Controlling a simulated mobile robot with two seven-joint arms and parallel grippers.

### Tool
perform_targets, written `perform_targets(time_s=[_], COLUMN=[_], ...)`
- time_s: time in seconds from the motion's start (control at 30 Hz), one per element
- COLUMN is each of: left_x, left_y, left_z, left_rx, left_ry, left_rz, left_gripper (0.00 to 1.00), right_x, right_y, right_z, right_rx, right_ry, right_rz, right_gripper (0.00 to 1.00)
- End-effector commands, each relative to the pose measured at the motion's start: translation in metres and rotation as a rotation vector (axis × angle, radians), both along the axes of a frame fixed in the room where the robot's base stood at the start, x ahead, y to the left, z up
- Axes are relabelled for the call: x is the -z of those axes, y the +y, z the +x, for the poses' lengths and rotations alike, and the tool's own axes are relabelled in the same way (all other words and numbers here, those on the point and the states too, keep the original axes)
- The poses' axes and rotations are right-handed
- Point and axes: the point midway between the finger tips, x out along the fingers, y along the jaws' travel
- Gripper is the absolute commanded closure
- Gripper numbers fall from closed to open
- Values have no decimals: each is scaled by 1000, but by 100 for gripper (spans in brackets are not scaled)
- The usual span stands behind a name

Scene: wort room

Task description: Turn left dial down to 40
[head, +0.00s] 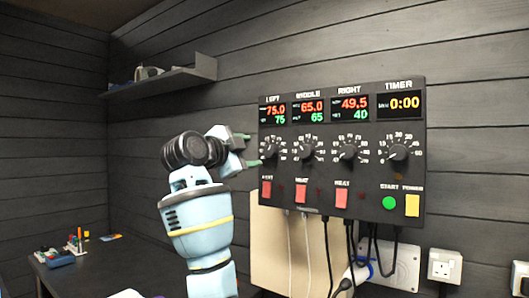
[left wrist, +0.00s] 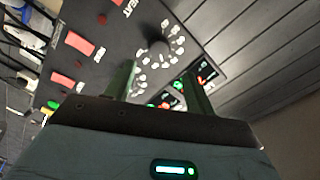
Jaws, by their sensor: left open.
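The black control panel (head: 330,205) is on the plank wall. Its LEFT display (head: 273,112) reads 75.0 in red above 75 in green. The left dial (head: 269,150) is a black knob in a ring of white numbers below that display. In the head view its pointer is too small to read. My left gripper (head: 250,150) is open and empty, its green-tipped fingers just left of the left dial. In the left wrist view a black knob (left wrist: 157,47), probably the left dial, lies beyond the fingers, not between them. Contact with it does not show. My right gripper is out of view.
Middle dial (head: 307,147), right dial (head: 348,149) and timer dial (head: 399,152) sit to the right. Red switches (head: 301,193), a green button (head: 389,203) and a yellow one (head: 412,205) lie below. Cables hang underneath. A shelf (head: 160,82) is at upper left.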

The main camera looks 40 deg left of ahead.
Motion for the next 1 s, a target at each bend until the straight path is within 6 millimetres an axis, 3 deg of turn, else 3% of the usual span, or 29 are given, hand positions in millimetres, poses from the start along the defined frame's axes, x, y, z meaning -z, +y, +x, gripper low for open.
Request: perform_targets(time_s=[0.53,1.0], left_x=[0,0], left_y=[7,8], left_z=[65,75], left_rx=[1,0], left_ry=[1,1], left_rz=[-3,0], left_gripper=[45,45], right_x=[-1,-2], right_y=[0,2], right_z=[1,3], right_rx=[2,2], right_ry=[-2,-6], right_rz=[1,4], right_gripper=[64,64])
